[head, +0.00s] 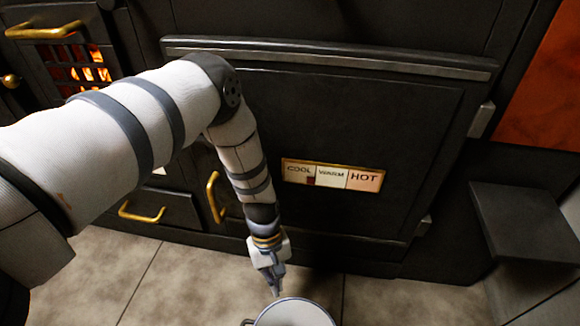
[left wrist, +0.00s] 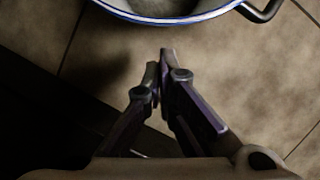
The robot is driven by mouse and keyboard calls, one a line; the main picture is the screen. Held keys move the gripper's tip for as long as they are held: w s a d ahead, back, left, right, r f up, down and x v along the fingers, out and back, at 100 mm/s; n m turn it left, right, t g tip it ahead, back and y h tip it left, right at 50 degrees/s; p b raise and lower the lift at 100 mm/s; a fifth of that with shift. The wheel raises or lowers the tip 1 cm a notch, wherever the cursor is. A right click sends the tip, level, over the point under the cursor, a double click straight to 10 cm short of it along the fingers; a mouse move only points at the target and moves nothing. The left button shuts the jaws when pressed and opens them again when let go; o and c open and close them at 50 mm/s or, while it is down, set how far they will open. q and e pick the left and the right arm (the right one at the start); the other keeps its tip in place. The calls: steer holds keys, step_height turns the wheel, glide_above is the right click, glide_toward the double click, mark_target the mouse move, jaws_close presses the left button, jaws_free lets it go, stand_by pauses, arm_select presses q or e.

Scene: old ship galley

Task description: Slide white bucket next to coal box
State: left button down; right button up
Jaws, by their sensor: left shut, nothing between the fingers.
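The white bucket (head: 295,315) stands on the floor at the bottom edge of the head view, partly cut off. In the left wrist view the bucket (left wrist: 170,16) shows at the top with a blue rim and a dark handle at right. My left gripper (head: 275,289) points down just beyond the bucket's rim, on the stove side. A dark box (head: 525,222) at the right may be the coal box. My right gripper is out of view.
A black stove (head: 340,120) with a "COOL WARM HOT" plate (head: 332,174) and brass handles (head: 215,197) stands behind the gripper. A fire glows behind a grate (head: 85,65) at upper left. Tiled floor (head: 385,303) between bucket and dark box is clear.

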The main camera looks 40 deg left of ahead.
mark_target(292, 311)
arm_select(q)
steer(key=b+x, duration=0.3)
steer(key=x, duration=0.6)
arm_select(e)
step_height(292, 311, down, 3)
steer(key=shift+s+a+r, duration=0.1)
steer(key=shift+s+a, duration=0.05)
arm_select(q)
steer(key=shift+s+r, duration=0.1)
